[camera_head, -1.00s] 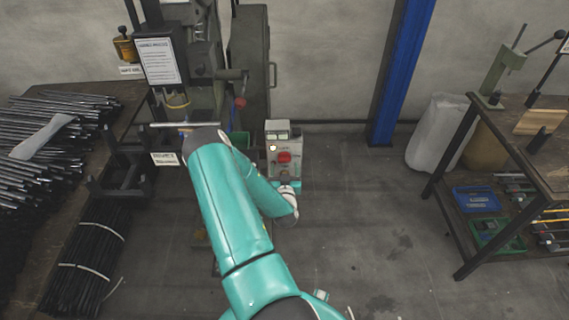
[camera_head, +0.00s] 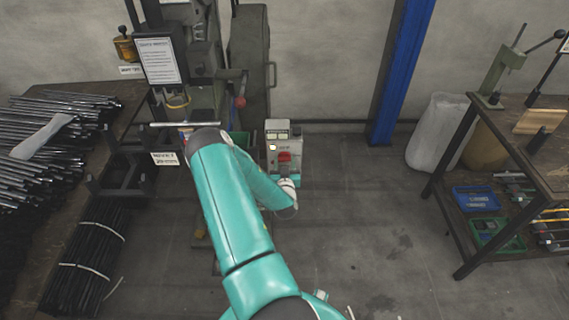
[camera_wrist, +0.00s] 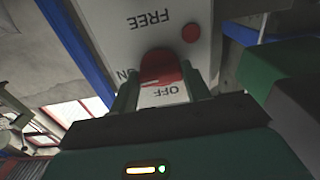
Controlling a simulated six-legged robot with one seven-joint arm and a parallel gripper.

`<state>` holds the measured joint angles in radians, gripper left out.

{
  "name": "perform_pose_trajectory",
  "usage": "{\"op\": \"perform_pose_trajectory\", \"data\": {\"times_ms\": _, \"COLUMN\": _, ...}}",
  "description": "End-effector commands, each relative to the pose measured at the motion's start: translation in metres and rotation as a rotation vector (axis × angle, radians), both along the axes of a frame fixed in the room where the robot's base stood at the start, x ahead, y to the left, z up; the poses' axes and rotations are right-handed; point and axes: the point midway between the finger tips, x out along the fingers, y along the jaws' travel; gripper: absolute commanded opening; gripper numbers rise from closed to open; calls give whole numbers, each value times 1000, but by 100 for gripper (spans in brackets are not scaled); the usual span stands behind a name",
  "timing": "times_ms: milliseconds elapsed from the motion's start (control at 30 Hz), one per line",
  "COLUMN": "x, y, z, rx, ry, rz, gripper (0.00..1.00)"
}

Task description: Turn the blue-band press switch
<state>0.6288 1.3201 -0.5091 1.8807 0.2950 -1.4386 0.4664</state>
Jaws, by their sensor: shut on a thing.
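A pale control box (camera_head: 278,136) stands beside the press (camera_head: 205,60), with a red switch knob (camera_head: 285,156) on its front. In the wrist view the red knob (camera_wrist: 160,66) shows upside down on the white panel (camera_wrist: 120,25), with the printed words FREE, ON and OFF around it. My gripper (camera_wrist: 160,85) has its two fingers on either side of the knob and is shut on it. The fingers hide part of the knob's sides. My arm hides the lower part of the box in the head view, and no blue band is clear on the press.
A small red round button (camera_wrist: 191,34) sits on the panel near the knob. A blue post (camera_head: 403,70) stands behind to the right. A bench with rods (camera_head: 60,120) is at left, a shelved table (camera_head: 500,130) at right.

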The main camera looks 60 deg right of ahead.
Motion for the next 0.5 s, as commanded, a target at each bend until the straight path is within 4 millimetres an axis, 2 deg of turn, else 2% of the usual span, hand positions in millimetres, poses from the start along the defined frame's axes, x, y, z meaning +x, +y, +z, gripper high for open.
{"op": "perform_pose_trajectory", "data": {"times_ms": 267, "x": 1, "y": 0, "z": 1, "rx": -44, "ry": 84, "rz": 1, "gripper": 24}}
{"op": "perform_pose_trajectory", "data": {"times_ms": 500, "x": 1, "y": 0, "z": 1, "rx": -127, "ry": 243, "rz": 2, "gripper": 24}}
